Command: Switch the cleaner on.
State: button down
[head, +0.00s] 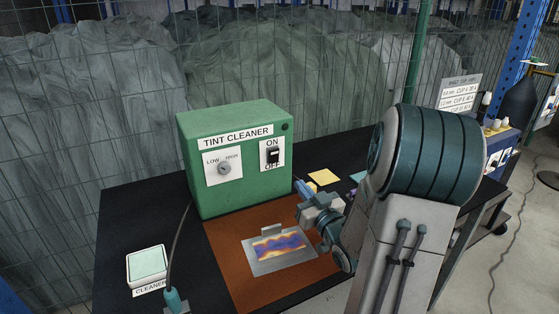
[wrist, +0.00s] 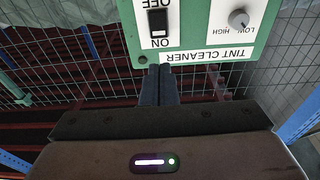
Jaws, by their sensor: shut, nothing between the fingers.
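The green tint cleaner box (head: 235,190) stands on the dark table in the head view. Its front carries a black rocker switch (head: 273,156) on a white plate, with ON above and OFF below. I cannot tell surely which way the rocker is set. In the wrist view the cleaner (wrist: 258,45) is upside down, with the switch (wrist: 158,22) at the top. My gripper (head: 300,186) is at the box's lower right, below the switch, in the head view. In the wrist view its fingers (wrist: 159,70) are shut and empty, their tips just below the ON label in the picture.
A dial (head: 224,168) marked LOW and HIGH sits left of the switch. A tray with a colourful pattern (head: 282,265) lies on the brown mat before the box. A white container (head: 147,264) stands at left. A wire fence is behind.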

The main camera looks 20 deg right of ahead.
aim_at(274, 152)
jog(key=w+p, duration=0.1)
jog(key=w, duration=0.3)
jog(key=w+r+p, duration=0.1)
jog(key=w, duration=0.4)
jog(key=w+r+p, duration=0.1)
jog(key=w, duration=0.4)
jog(key=shift+a, duration=0.25)
